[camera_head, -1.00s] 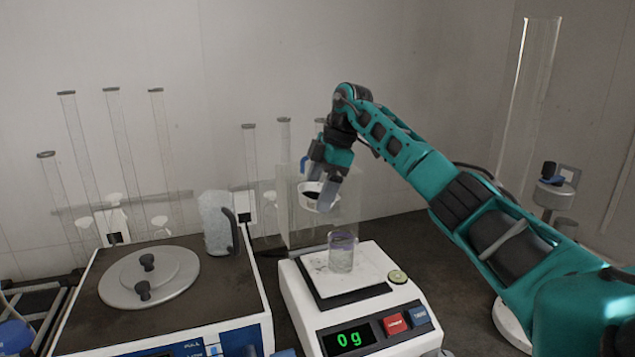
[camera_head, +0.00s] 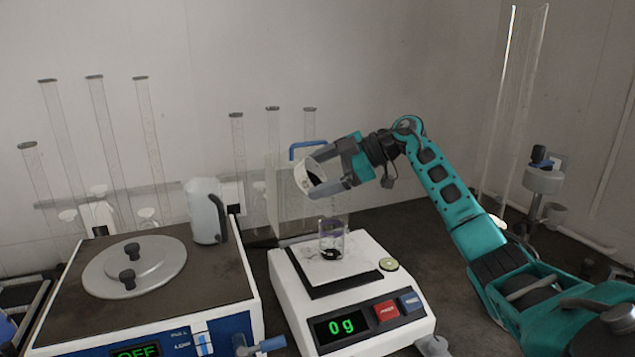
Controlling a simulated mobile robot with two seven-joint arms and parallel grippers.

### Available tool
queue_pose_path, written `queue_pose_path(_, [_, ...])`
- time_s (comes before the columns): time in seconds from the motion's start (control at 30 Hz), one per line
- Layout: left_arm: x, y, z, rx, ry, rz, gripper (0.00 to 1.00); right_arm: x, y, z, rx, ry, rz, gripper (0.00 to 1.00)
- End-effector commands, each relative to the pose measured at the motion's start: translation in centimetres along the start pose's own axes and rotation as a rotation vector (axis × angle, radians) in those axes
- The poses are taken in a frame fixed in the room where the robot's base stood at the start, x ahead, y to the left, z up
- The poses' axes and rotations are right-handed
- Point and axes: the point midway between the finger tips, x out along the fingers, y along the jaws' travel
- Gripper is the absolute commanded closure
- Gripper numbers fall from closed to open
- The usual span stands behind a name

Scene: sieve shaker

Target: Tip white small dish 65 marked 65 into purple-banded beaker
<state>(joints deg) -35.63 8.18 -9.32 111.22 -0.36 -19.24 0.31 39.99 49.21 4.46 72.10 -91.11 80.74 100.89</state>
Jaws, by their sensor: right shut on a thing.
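The white small dish (camera_head: 303,178) is tilted steeply, its opening facing down and to the left, with dark material inside. My right gripper (camera_head: 330,176) is shut on it and holds it above the balance. The beaker (camera_head: 333,242) with a purple band near its rim stands upright on the balance pan below the dish. Dark material lies at the bottom of the beaker, and small dark specks show above its rim. The 65 mark on the dish is not readable. My left gripper is not in view.
The balance (camera_head: 370,318) reads 0 g. A clear box with a blue handle (camera_head: 308,148) stands behind it. A hotplate-like unit (camera_head: 210,275) with a round lid and a white jug (camera_head: 206,212) are at left. Tall glass tubes stand along the wall.

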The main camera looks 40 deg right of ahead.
Motion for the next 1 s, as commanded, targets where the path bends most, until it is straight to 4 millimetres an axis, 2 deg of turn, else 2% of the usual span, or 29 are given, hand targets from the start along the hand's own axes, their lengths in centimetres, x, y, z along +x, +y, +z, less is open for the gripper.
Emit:
queue_pose_path(0.03, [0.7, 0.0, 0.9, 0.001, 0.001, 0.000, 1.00, 0.2, -0.3, 0.5, -0.002, 0.017, 0.010, 0.44])
queue_pose_path(0.37, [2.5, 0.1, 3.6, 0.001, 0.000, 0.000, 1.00, -0.2, -0.4, 0.6, -0.008, 0.091, 0.056, 0.44])
queue_pose_path(0.43, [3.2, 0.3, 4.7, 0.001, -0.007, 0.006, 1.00, -0.2, -0.8, 1.2, -0.009, 0.136, 0.082, 0.44])
queue_pose_path(0.77, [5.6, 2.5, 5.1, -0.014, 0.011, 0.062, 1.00, -1.3, -1.6, 2.4, -0.030, 0.429, 0.262, 0.44])
queue_pose_path(1.0, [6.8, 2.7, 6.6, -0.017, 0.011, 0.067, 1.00, -2.2, -1.8, 2.7, -0.042, 0.604, 0.370, 0.44])
